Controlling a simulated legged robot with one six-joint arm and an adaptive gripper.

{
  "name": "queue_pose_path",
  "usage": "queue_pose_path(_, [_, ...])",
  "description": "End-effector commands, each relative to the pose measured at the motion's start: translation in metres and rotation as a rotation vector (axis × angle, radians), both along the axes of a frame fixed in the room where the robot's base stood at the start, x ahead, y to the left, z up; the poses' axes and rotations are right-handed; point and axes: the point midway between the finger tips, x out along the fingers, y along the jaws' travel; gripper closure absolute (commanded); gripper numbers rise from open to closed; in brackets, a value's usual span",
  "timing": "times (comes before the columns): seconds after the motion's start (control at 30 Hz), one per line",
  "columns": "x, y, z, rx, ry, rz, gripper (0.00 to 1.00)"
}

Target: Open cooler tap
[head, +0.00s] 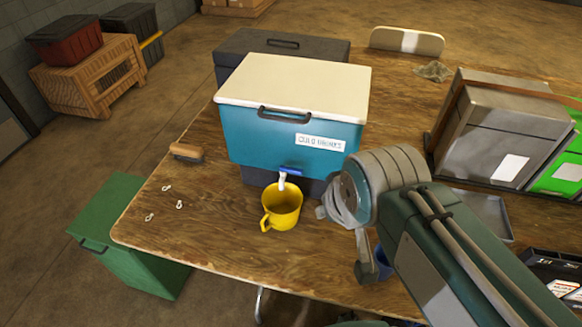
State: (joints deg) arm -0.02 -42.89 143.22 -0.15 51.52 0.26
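A teal cooler (270,146) with a white lid (295,84) and a "COLD DRINKS" label stands on the wooden table (215,222). Its tap has a blue lever (290,170) above a white spout (282,182) low on the front. A yellow mug (282,208) stands upright below the spout, its handle toward the lower left. My gripper (340,213) is to the right of the tap and mug, apart from the lever in the picture. My wrist hides part of it, so whether its fingers are open or shut is unclear.
A brush (187,152) and several small metal pieces (167,188) lie on the left of the table. A blue cup (383,262) sits partly behind my arm. Metal boxes (505,135) and a tray (486,210) stand on the right. The front left of the table is mostly clear.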

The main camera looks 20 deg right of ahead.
Motion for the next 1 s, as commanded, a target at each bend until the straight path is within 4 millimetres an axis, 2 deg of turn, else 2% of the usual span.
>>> queue_pose_path(0.17, [0.017,-0.007,-0.004,-0.021,0.013,-0.073,1.0])
queue_pose_path(0.37, [0.058,-0.02,-0.015,-0.068,0.005,-0.239,1.0])
queue_pose_path(0.53, [0.097,-0.023,-0.026,-0.095,-0.037,-0.352,1.0])
queue_pose_path(0.8, [0.159,-0.012,-0.054,-0.089,-0.124,-0.47,1.0])
queue_pose_path(1.0, [0.187,0.0,-0.072,-0.059,-0.168,-0.507,1.0])
